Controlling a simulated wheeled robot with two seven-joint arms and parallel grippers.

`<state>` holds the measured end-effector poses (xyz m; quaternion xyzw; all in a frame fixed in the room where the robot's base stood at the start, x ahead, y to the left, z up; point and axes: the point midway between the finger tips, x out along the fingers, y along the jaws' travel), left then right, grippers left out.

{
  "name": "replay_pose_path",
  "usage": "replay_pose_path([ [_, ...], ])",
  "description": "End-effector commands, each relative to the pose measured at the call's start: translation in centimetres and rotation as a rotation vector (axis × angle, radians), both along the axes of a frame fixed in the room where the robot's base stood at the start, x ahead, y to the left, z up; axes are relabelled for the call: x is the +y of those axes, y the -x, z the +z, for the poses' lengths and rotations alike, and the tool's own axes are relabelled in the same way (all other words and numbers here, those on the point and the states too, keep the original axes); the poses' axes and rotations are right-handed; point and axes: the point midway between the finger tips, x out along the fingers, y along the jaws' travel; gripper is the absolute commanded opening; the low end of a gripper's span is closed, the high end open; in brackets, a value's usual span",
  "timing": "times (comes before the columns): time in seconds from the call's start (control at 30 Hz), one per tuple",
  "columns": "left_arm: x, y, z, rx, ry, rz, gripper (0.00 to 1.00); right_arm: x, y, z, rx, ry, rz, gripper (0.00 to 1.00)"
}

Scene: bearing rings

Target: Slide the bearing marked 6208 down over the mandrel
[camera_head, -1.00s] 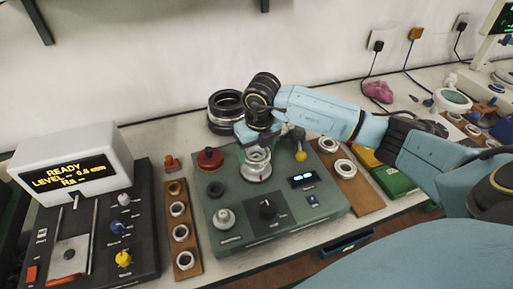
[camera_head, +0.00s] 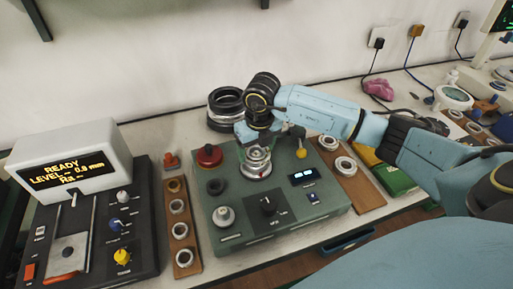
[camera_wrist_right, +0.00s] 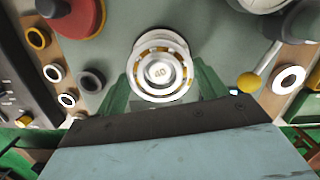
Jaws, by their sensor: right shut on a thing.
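The bearing is a pale metal ring with a tan ball row; in the right wrist view the bearing (camera_wrist_right: 138,76) encircles the mandrel (camera_wrist_right: 160,72), whose top face reads "40". No 6208 marking is legible. In the head view the bearing (camera_head: 256,168) is around the mandrel on the green machine, low between the fingers. My right gripper (camera_head: 257,152) reaches down from above, and its greenish fingers (camera_wrist_right: 163,82) are shut on the bearing from both sides. How far the bearing is from the base below it is hard to tell. My left gripper is out of view.
Wooden racks with rings stand left (camera_head: 187,264) and right (camera_head: 369,199). Black rings (camera_head: 226,108) are stacked behind. A display unit (camera_head: 72,165) reads READY.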

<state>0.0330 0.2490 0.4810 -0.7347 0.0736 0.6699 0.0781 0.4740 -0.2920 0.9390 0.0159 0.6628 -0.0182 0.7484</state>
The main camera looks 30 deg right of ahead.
Motion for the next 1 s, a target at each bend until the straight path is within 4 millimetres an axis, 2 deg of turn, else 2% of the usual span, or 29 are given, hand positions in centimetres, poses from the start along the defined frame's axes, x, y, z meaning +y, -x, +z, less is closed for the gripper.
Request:
replay_pose_path([
  [0.33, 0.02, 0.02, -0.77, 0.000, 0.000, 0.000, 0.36, 0.01, -0.05, -0.92, -0.002, -0.001, 0.000, 0.34],
  [0.63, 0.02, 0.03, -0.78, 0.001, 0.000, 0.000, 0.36, 0.01, -0.05, -0.94, -0.002, -0.001, 0.000, 0.34],
  [0.67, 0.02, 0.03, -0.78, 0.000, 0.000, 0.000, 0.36, 0.01, -0.05, -0.94, -0.002, -0.001, 0.000, 0.75],
  [0.83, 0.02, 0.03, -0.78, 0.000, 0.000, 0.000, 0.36, 0.01, -0.03, -0.97, -0.001, 0.000, 0.000, 0.96],
  [1.0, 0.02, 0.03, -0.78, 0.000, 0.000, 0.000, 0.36, 0.01, 0.00, -1.02, 0.000, 0.000, 0.000, 0.96],
])
